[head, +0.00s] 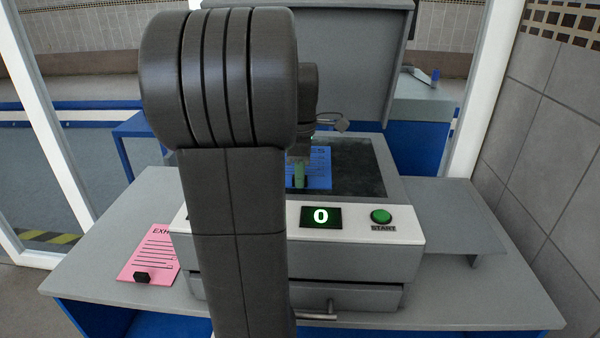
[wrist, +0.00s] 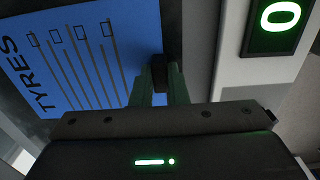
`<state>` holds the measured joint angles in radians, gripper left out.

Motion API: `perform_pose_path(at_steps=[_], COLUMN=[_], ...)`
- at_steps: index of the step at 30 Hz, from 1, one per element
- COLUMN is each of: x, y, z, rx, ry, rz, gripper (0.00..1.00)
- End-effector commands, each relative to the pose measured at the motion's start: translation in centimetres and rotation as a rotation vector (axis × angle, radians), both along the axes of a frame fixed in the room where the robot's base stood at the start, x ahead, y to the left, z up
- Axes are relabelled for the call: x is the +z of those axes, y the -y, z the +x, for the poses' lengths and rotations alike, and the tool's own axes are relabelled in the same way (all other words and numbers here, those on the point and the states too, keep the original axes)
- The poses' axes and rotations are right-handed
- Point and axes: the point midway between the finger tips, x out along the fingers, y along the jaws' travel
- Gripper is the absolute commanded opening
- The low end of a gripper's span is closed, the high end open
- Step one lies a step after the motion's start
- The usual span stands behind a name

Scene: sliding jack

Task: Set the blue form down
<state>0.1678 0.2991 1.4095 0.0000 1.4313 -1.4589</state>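The blue form (head: 320,165) is over the dark glass (head: 365,180) of the grey copier. In the wrist view the blue form (wrist: 80,50) shows the heading TYRES, checkboxes and lines. A small black block (wrist: 157,68) sits at its edge. My gripper (wrist: 159,78) has its green fingers closed on this block. In the head view my gripper (head: 300,180) is at the form's near left edge, partly behind my own arm. I cannot tell whether the form touches the glass or hangs just above it.
The copier lid (head: 350,70) stands open behind the glass. The front panel has a display (head: 321,216) reading 0 and a green START button (head: 381,216). A pink form (head: 152,252) with a black block lies on the grey table at left. A tray (head: 450,215) is at right.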

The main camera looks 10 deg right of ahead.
Motion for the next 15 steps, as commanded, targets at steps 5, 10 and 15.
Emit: perform_pose_path(at_steps=[5,10,15], x=[-0.01,0.00,0.80], y=[0.00,0.00,0.01], z=[0.00,0.01,0.06], rx=[0.000,0.000,0.000], ry=[0.000,0.000,0.002], rz=[0.000,0.000,-0.001], gripper=[0.35,0.35,0.35])
